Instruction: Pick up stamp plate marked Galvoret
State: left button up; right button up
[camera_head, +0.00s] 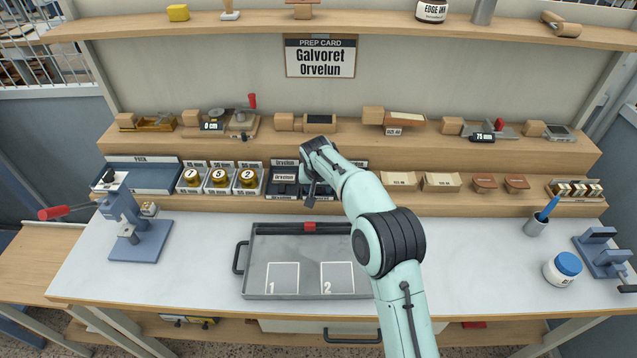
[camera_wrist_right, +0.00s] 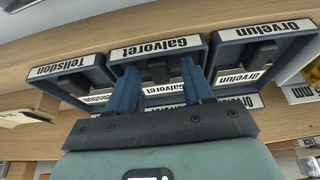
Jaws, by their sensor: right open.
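The stamp plate marked Galvoret sits in the middle bin of a row of three in the right wrist view, where a dark block (camera_wrist_right: 158,70) shows between my fingers. Its bin carries a Galvoret label (camera_wrist_right: 160,47). My right gripper (camera_wrist_right: 160,88) is open, with one blue finger on each side of the block; I cannot tell whether they touch it. In the head view my right gripper (camera_head: 311,190) reaches down at the bins and hides most of the middle one. The Orvelun plate (camera_head: 284,177) shows just left of it. My left gripper is not in view.
The Orvelun bin (camera_wrist_right: 265,32) and Telisdon bin (camera_wrist_right: 68,66) flank the middle bin closely. A grey tray (camera_head: 265,250) with marked spots 1 and 2 lies on the bench. A prep card (camera_head: 320,57) reads Galvoret, Orvelun. A blue press (camera_head: 130,225) stands left.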

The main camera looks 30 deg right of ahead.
jog(key=shift+r, duration=0.1)
grip_shut()
